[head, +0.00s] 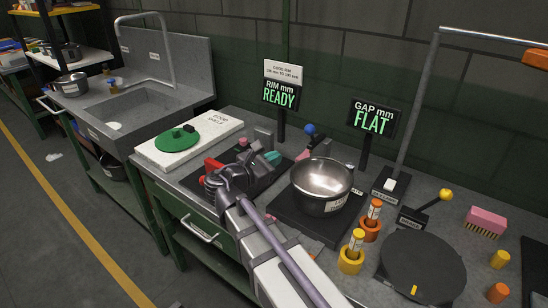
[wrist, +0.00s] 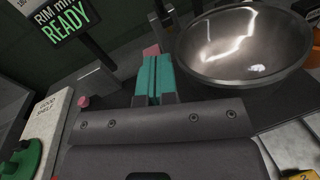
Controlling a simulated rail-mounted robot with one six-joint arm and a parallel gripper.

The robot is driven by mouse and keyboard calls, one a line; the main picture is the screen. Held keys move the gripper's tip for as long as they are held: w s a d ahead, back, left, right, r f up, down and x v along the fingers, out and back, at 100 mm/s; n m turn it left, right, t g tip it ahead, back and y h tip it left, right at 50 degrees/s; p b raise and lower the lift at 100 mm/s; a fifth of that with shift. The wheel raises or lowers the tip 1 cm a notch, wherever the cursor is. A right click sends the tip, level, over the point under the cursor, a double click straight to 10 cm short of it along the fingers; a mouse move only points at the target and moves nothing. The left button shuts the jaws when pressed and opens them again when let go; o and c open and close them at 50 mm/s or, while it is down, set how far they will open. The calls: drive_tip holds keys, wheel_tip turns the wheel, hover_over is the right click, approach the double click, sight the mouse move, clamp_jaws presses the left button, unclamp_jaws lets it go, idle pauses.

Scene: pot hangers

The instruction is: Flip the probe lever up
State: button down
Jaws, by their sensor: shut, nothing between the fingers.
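Two ball-ended levers show in the head view, and I cannot read which is the probe lever. One has a blue ball (head: 310,129) and stands behind the steel bowl (head: 322,180), its base partly hidden. The other has a yellow ball (head: 445,195) on a dark rod, slanting up to the right from a small black labelled box (head: 411,218). My gripper (head: 272,158) is left of the bowl, over the back of the bench, apart from both balls. Its teal fingers are together and empty in the wrist view (wrist: 155,78). The bowl (wrist: 245,42) is right of them there.
Signs read "RIM mm READY" (head: 280,93) and "GAP mm FLAT" (head: 374,118). A white shelf (head: 220,127) with a green lid (head: 177,139) is left. Orange and yellow cups, a dark turntable (head: 422,266), a pink brush (head: 486,221) and a tall metal post (head: 418,105) occupy the right.

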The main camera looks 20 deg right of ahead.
drive_tip(key=w+d+r+p, duration=0.2)
drive_tip(key=w+d, duration=0.1)
drive_tip(key=d, duration=0.5)
drive_tip(key=shift+w+d+r+p, duration=0.25)
drive_tip(key=shift+d+p, duration=0.05)
drive_tip(key=shift+d, duration=0.1)
drive_tip(key=shift+r, duration=0.1)
